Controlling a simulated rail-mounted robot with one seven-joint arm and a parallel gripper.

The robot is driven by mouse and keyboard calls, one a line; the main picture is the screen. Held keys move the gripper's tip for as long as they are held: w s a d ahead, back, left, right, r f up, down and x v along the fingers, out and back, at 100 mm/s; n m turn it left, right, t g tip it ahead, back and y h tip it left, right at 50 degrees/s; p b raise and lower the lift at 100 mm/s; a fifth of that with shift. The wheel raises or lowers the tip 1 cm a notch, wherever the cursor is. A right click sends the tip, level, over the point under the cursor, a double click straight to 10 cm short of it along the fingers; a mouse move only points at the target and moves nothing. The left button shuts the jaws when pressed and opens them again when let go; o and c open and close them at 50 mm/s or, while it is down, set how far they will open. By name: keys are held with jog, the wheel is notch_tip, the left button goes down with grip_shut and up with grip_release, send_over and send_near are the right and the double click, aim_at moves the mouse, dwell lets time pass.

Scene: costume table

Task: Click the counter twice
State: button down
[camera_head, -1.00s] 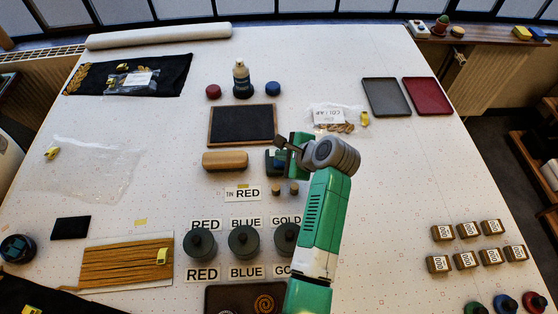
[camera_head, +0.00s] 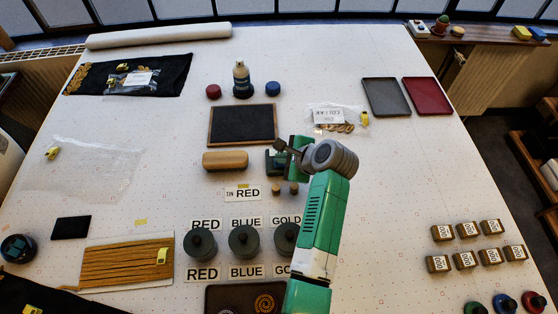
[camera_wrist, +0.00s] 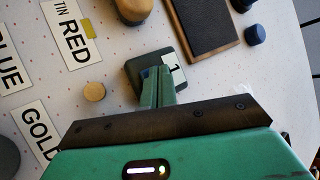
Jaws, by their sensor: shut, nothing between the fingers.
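The counter (camera_wrist: 137,68) is a small dark green box with a white panel showing "1", in the wrist view. In the head view the counter (camera_head: 271,163) sits right of the wooden-backed brush, partly hidden by my gripper. My gripper (camera_head: 283,161) is shut and empty, with its fingers over the counter. In the wrist view the fingertips of my gripper (camera_wrist: 157,75) overlap the counter, left of the white panel. I cannot tell whether they touch it, and its button is hidden.
A tan brush (camera_head: 225,161) lies left of the counter, with a dark framed board (camera_head: 242,125) behind. Two small wooden pegs (camera_head: 276,190) and a "TIN RED" card (camera_head: 243,193) are in front. Lidded pots (camera_head: 244,241) stand nearer.

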jog(key=shift+f, duration=0.3)
dwell(0.4)
jog(key=shift+r+p, duration=0.85)
jog(key=shift+p, duration=0.2)
jog(key=shift+r, duration=0.1)
notch_tip(320, 180, up, 5)
jog(key=p, duration=0.5)
dwell(0.3)
